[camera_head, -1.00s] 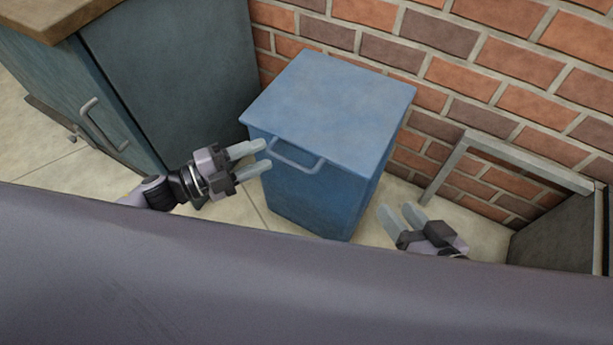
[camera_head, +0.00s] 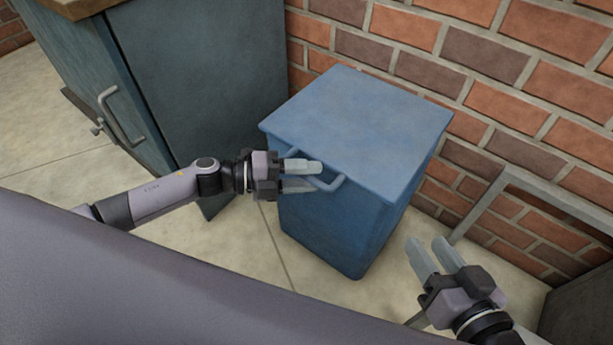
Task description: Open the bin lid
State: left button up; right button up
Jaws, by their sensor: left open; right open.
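The blue bin (camera_head: 335,225) stands on the floor with its flat lid (camera_head: 365,125) closed. A U-shaped blue handle (camera_head: 338,184) sticks out from the lid's front edge. My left gripper (camera_head: 312,178) is open, its fingers pointing right, at the handle's left part and covering some of it. I cannot tell whether the fingers touch the handle. My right gripper (camera_head: 432,252) is open and empty, to the right of the bin's front lower part and apart from it.
A dark teal cabinet (camera_head: 190,80) with a grey handle stands left of the bin. A brick wall (camera_head: 470,50) is behind. A grey metal frame (camera_head: 480,205) stands at the right. Pale floor is free between cabinet and bin.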

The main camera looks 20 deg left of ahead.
pick_arm(q)
jog(key=shift+d, duration=0.1)
grip_shut()
jog(key=shift+r, duration=0.1)
